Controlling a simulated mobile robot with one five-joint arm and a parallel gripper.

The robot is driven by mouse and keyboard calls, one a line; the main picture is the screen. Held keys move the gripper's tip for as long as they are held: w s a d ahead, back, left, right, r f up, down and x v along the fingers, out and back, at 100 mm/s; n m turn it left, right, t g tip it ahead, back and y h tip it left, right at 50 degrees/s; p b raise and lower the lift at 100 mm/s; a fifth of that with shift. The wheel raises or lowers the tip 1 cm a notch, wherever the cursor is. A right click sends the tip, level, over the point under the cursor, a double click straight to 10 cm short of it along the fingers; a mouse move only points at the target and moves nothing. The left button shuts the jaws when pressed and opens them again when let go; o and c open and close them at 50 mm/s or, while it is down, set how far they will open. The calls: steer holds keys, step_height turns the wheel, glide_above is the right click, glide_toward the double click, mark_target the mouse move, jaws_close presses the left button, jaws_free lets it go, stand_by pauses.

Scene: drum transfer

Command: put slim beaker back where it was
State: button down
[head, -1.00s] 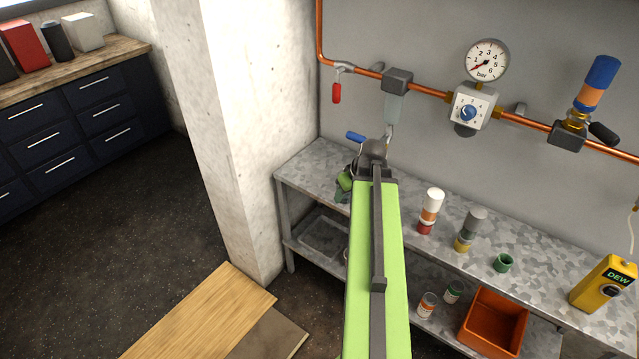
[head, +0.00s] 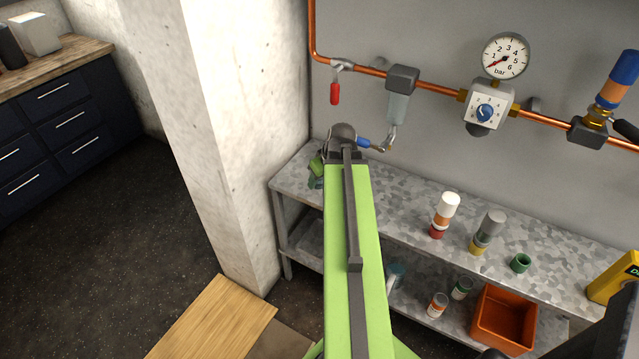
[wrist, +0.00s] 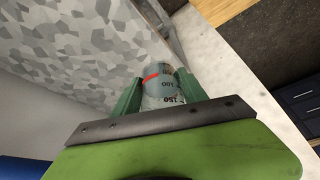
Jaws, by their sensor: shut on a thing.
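The slim beaker (wrist: 160,87) is a clear cylinder with dark graduation marks and a red line, seen in the wrist view. My gripper (wrist: 157,86) is shut on it, with one green finger on each side. In the head view my gripper (head: 316,176) shows only partly behind my arm, over the left end of the galvanised bench (head: 405,205). I cannot make out the held beaker there, nor tell whether its base touches the bench.
On the bench stand a white-orange-red drum stack (head: 444,215), a grey-yellow stack (head: 487,232) and a green cup (head: 520,263). An orange bin (head: 502,320) is on the lower shelf. A blue-handled valve (head: 367,143) is close to my wrist. A concrete pillar (head: 190,130) stands left.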

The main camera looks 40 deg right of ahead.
steer(key=w+d+r+p, duration=0.3)
steer(key=d+r+p, duration=0.3)
steer(key=r+p, duration=0.5)
steer(key=f+b, duration=1.9)
steer(key=shift+a, duration=0.2)
steer(key=shift+r, duration=0.25)
steer(key=shift+f, duration=0.15)
steer(key=c, duration=0.6)
jaws_free()
